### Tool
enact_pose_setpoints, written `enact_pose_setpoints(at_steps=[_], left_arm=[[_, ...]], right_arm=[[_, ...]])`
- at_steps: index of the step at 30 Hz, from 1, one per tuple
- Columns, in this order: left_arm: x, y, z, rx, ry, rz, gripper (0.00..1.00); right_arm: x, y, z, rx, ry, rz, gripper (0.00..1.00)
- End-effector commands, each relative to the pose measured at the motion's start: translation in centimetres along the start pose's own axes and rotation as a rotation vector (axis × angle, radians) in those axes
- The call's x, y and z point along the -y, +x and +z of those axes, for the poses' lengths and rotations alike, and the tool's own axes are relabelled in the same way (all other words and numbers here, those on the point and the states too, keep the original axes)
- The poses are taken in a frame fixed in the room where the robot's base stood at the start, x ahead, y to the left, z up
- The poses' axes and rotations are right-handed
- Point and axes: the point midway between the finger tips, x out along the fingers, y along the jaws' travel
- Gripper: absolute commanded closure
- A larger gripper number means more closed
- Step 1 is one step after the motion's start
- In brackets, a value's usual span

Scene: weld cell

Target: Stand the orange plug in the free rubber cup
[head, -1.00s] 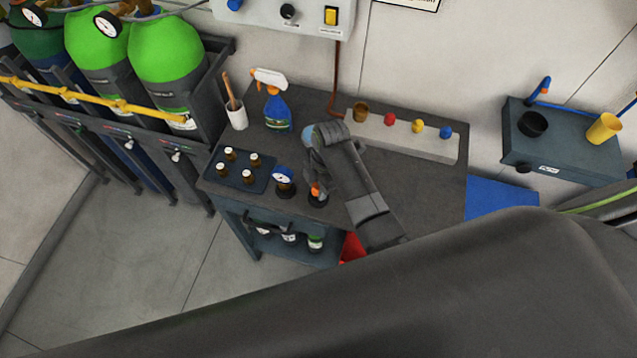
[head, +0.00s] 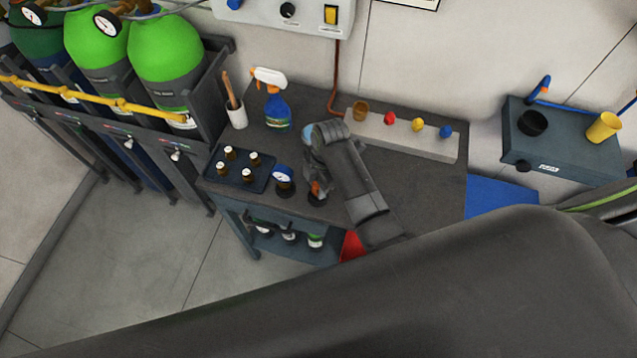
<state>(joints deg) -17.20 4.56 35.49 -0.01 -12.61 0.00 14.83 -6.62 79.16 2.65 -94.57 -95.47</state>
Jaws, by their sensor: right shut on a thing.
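The orange plug (head: 315,188) shows as a small orange patch at the tip of my right gripper (head: 316,184). The gripper is shut on it, and its fingers and wrist hide most of it. A black rubber cup (head: 317,200) is directly below the plug on the bench near its front edge. I cannot tell whether the plug's lower end is inside this cup or just above it. A blue-rimmed gauge (head: 283,175) stands in another black cup (head: 285,190) just to the left. My left gripper is not in view.
A dark tray (head: 240,184) with several small bottles is at the bench's left. A spray bottle (head: 277,108) and a brush pot (head: 237,117) stand behind. A pale block (head: 432,142) with coloured knobs lies at the back right. The bench (head: 420,185) is clear right of my arm.

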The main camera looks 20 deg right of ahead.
Motion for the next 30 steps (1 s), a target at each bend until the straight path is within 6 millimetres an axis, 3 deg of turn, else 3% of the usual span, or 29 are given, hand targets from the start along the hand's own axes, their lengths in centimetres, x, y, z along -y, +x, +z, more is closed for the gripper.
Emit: enact_pose_setpoints(at_steps=[18, 19, 20, 30], left_arm=[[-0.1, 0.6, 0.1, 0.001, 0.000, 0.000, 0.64], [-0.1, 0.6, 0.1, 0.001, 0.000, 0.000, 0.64], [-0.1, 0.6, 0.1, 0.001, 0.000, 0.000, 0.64], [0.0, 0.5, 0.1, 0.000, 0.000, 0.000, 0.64]], right_arm=[[0.0, 1.2, 0.2, 0.000, 0.000, 0.000, 0.90], [0.0, 1.1, 0.2, 0.000, 0.000, 0.000, 0.66], [0.0, 1.1, 0.2, 0.000, 0.000, 0.000, 0.62], [0.0, 0.9, 0.2, 0.000, 0.000, 0.001, 0.60]])
